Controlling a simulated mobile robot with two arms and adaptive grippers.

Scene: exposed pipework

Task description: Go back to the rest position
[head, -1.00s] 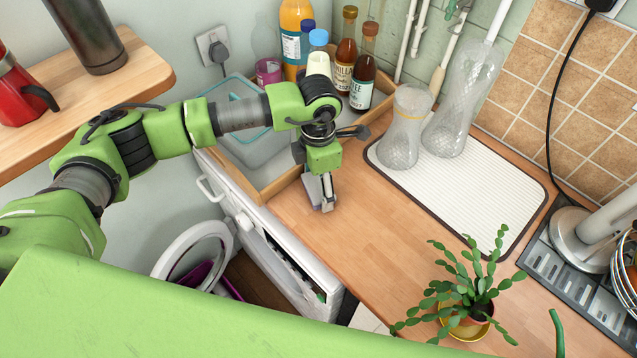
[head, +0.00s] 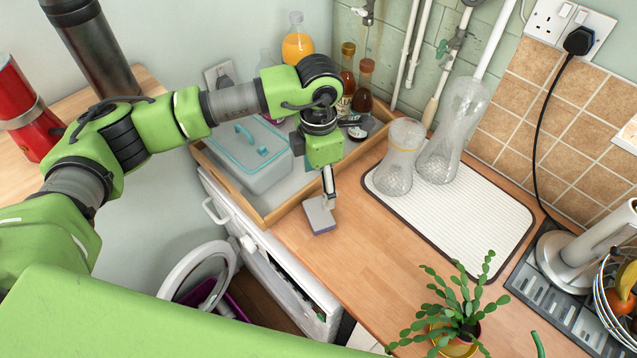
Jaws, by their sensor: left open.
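My left gripper (head: 328,197) comes in from the left and points down over the wooden counter (head: 350,255), by the front right corner of the wooden tray. It is open. A small grey and purple block, like a sponge (head: 320,216), rests on the counter right at its fingertips, close to the tray corner. The fingers partly overlap the block in this view, and I cannot tell whether they touch it. My right gripper does not show.
The wooden tray (head: 272,216) holds a lidded container (head: 246,158) and several bottles. Two clear vases (head: 398,160) stand on a white ribbed mat (head: 455,215). A potted plant (head: 462,312) stands at the front. The open washer door (head: 196,268) is below. Mid-counter is clear.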

